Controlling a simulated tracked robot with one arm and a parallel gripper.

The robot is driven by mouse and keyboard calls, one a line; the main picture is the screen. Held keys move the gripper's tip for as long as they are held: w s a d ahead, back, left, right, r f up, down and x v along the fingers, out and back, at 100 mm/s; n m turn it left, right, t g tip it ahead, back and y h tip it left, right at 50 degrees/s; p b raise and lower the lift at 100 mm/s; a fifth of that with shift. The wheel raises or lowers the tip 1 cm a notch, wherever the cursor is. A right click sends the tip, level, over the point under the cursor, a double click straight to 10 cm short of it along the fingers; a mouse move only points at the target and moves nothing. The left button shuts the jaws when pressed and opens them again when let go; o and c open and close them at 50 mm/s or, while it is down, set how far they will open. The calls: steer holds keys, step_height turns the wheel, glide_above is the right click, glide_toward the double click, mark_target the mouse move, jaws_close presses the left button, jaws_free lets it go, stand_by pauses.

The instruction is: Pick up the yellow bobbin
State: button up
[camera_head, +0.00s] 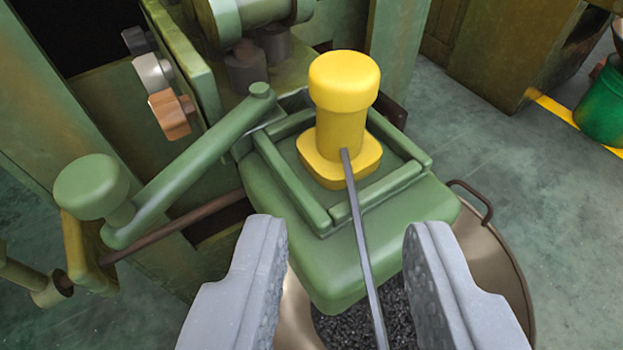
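The yellow bobbin (340,115) stands upright on a green machine platform (330,255), inside a low raised frame. It has a round cap on top and a square flanged base. My gripper (345,240) is open, with its two grey fingers at the bottom left and bottom right of the view. The fingers are apart and nothing is between them except a view of the platform and a thin grey rod. The bobbin is ahead of the fingertips, roughly centred between them. The thin grey rod (362,250) crosses in front of the bobbin's base.
A green lever with a round knob (92,187) lies left of the platform. Grey and orange knobs (168,112) are on the machine at upper left. A metal pan with dark bits (490,250) sits below the platform. A green bucket (603,105) stands far right; open floor lies between.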

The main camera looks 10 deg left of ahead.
mark_target(341, 131)
steer(key=b+x, duration=0.1)
steer(key=x, duration=0.6)
steer(key=shift+a+f, duration=0.1)
steer(key=shift+f, duration=0.15)
steer(key=shift+b+x, duration=0.7)
steer(key=shift+x, duration=2.55)
steer(key=shift+r, duration=0.15)
steer(key=c, duration=0.7)
